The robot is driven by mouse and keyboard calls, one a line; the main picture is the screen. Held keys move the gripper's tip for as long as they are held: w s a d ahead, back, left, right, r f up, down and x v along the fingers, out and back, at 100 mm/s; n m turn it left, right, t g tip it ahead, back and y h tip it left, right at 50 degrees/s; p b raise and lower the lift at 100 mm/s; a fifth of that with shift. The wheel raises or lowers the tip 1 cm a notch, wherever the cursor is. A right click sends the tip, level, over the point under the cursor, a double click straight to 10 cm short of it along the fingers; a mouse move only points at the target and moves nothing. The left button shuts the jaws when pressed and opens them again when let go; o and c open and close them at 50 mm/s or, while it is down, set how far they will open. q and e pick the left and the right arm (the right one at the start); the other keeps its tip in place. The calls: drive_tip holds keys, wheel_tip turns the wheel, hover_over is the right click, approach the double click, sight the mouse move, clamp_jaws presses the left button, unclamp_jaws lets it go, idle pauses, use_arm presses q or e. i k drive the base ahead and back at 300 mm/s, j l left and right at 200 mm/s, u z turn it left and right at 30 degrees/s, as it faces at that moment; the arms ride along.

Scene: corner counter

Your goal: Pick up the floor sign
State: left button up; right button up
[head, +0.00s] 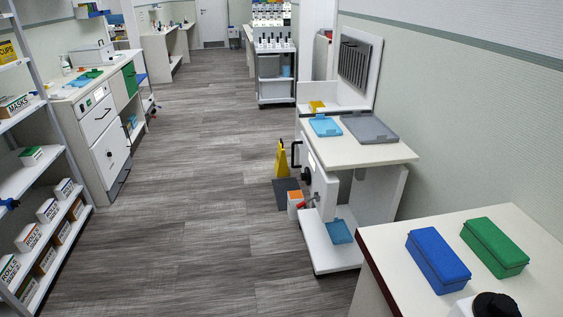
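A yellow floor sign (282,160) stands on the floor in the head view, right of the picture's middle. It is beside the left side of a white cart-like counter (385,153). It looks upright, and its right edge is close to a black handle-like part on the counter. Its lower part is near a dark mat (285,190) and a white and orange box (295,204). Neither of my grippers can be made out in this view.
Open grey wood floor (200,210) runs down the middle. Shelves with boxes (30,237) line the left. At front right, a counter (400,260) holds a blue case (437,260) and a green case (494,247). A blue bin (339,231) sits on the cart's lower shelf.

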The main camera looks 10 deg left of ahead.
sight(280, 167)
drive_tip(key=i+j+u, duration=0.15)
drive_tip(key=i+j, duration=0.2)
drive_tip(key=i+j+u, duration=0.2)
drive_tip(key=i, duration=0.25)
drive_tip(key=i+j+u, duration=0.15)
drive_tip(key=i+j, duration=0.15)
drive_tip(key=i, duration=0.15)
drive_tip(key=i+j+u, duration=0.15)
drive_tip(key=i, duration=0.3)
drive_tip(key=i+l+u, duration=0.2)
drive_tip(key=i, duration=1.75)
drive_tip(key=i+j, duration=0.05)
drive_tip(key=j, duration=0.05)
